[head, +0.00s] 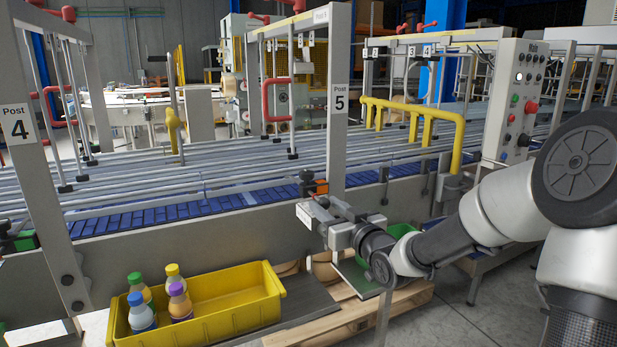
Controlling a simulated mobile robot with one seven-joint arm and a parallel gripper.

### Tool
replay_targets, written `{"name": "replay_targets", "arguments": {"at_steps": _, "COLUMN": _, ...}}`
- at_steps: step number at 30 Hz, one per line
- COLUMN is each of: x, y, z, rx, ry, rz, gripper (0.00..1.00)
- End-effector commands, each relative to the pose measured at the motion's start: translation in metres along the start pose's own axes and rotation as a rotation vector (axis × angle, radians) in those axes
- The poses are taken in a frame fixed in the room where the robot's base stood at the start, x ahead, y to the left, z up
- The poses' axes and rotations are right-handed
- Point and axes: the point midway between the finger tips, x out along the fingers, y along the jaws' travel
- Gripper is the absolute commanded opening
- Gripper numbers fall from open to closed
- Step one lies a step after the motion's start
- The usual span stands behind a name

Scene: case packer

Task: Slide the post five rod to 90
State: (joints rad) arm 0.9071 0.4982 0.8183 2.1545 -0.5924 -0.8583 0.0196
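The post labelled Post 5 (338,150) stands upright at the near side of the conveyor, right of centre. A small black and orange clamp (314,187) sits at its lower left side. My gripper (325,216) is in front of the lower part of this post, just below the clamp, with my arm reaching in from the right. A pale block with a white face shows at the gripper's left end; I cannot tell if it is part of the rod or the gripper. The rod and its scale reading are not legible, and the finger gap is hidden.
The conveyor with a blue belt (130,216) and grey guide rails runs behind. The Post 4 frame (42,160) stands left. A yellow crate (235,300) with several bottles sits below, on the left. A control box (520,100) and yellow rail (459,140) are right.

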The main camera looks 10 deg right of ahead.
Motion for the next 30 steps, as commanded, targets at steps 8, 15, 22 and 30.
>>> {"name": "replay_targets", "arguments": {"at_steps": 8, "x": 0.000, "y": 0.000, "z": 0.000, "rx": 0.000, "ry": 0.000, "rz": 0.000, "gripper": 0.05}}
{"name": "replay_targets", "arguments": {"at_steps": 15, "x": -0.001, "y": 0.000, "z": 0.000, "rx": -0.001, "ry": 0.000, "rz": 0.000, "gripper": 0.05}}
{"name": "replay_targets", "arguments": {"at_steps": 22, "x": -0.005, "y": 0.000, "z": 0.000, "rx": -0.002, "ry": -0.001, "rz": 0.001, "gripper": 0.05}}
{"name": "replay_targets", "arguments": {"at_steps": 30, "x": -0.011, "y": 0.000, "z": 0.000, "rx": -0.001, "ry": 0.000, "rz": 0.001, "gripper": 0.05}}
